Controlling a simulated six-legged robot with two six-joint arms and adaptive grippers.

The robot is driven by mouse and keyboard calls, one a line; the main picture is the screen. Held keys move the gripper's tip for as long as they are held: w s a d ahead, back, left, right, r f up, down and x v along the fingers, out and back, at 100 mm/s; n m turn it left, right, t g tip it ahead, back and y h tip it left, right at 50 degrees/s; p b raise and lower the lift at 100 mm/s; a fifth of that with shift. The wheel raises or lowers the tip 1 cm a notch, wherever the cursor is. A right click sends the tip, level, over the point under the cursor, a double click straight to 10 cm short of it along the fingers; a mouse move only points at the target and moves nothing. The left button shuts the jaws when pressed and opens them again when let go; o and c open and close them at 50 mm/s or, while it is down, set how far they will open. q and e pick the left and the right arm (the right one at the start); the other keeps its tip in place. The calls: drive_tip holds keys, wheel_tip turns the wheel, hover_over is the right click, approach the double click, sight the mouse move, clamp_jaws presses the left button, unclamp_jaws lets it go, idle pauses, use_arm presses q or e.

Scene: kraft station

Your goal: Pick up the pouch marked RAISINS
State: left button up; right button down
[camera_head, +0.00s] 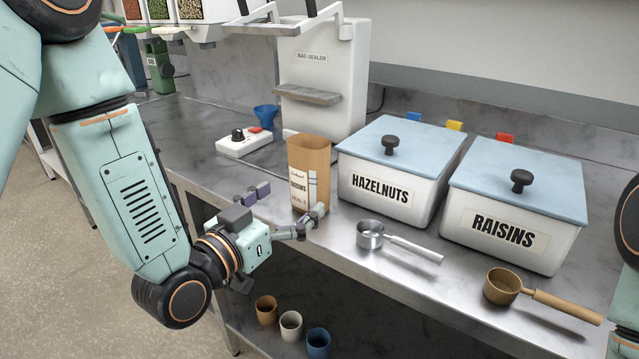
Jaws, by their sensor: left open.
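A brown kraft pouch (313,157) stands upright on the metal counter, with a pale label on its front whose small print I cannot read for certain. Its top looks open. My left gripper (284,209) is open and low in front of the pouch, at its lower left. One finger is left of the pouch and the other is by its lower right corner, overlapping it in the picture. I cannot tell whether that finger touches it. Only part of my right arm shows at the right edge; its gripper is out of view.
A bin marked HAZELNUTS (378,203) and a bin marked RAISINS (480,246) stand right of the pouch. A steel scoop (370,236) and a brown scoop (503,287) lie in front. A bag sealer (325,75) stands behind. Cups (290,325) sit below the counter.

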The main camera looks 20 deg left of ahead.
sight(301, 192)
use_arm(q)
drive_tip(key=shift+w+d, duration=0.1)
drive_tip(key=shift+w, duration=0.4)
drive_tip(key=x, duration=0.2)
drive_tip(key=b+x, duration=0.1)
drive_tip(key=x, duration=0.1)
drive_tip(key=shift+d+f, duration=0.1)
drive_tip(key=shift+f, duration=0.2)
drive_tip(key=shift+x, duration=0.8)
drive_tip(key=c, duration=1.3)
drive_tip(key=shift+o, duration=0.2)
